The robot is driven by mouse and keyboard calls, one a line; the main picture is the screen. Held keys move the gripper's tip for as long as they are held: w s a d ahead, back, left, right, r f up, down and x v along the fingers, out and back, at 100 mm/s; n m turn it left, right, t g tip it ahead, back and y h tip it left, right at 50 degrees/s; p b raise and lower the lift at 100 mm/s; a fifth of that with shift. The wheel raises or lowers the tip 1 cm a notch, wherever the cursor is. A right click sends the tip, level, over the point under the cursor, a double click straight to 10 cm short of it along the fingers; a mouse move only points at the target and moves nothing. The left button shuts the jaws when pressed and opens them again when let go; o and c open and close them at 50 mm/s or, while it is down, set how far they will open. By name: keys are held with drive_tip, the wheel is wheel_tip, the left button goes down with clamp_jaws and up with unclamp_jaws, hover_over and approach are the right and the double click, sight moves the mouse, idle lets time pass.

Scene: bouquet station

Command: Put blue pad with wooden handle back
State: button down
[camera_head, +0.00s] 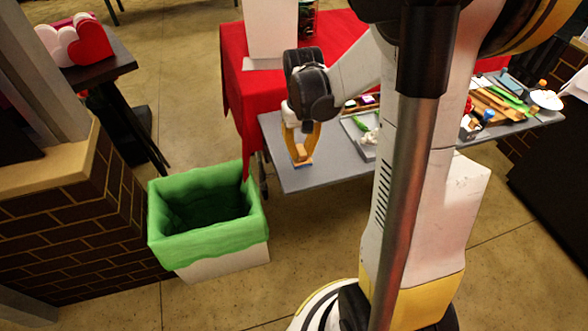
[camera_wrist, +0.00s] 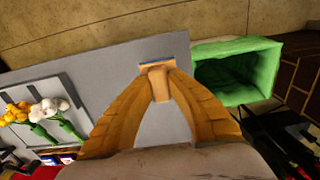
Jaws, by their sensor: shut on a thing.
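The blue pad with the wooden handle (camera_head: 302,161) is between the fingertips of my gripper (camera_head: 300,148), over the left front corner of the grey table (camera_head: 300,183). In the wrist view, the pad's wooden handle (camera_wrist: 160,84) is between the two orange fingers of my gripper (camera_wrist: 157,78), which are shut on it. A thin blue edge of the pad (camera_wrist: 164,64) shows beyond the wood. I cannot tell whether the pad touches the tabletop.
A bin with a green liner (camera_head: 240,243) stands left of the table. A grey tray (camera_head: 357,128) with flowers lies right of my gripper. Several tools (camera_head: 500,105) lie at the table's right end. A red-covered table (camera_head: 233,75) stands behind. The tabletop's front left is clear.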

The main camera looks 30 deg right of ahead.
sight(294, 163)
drive_tip(key=shift+w+a+f, duration=0.5)
drive_tip(key=shift+a+f, duration=0.1)
drive_tip(key=shift+a, duration=0.2)
drive_tip(key=shift+f+b, duration=0.25)
drive_tip(key=shift+b, duration=0.1)
drive_tip(key=shift+f+b, duration=0.85)
drive_tip(key=shift+f, duration=0.9)
drive_tip(key=shift+f, duration=0.1)
drive_tip(key=c, duration=1.4)
unclamp_jaws()
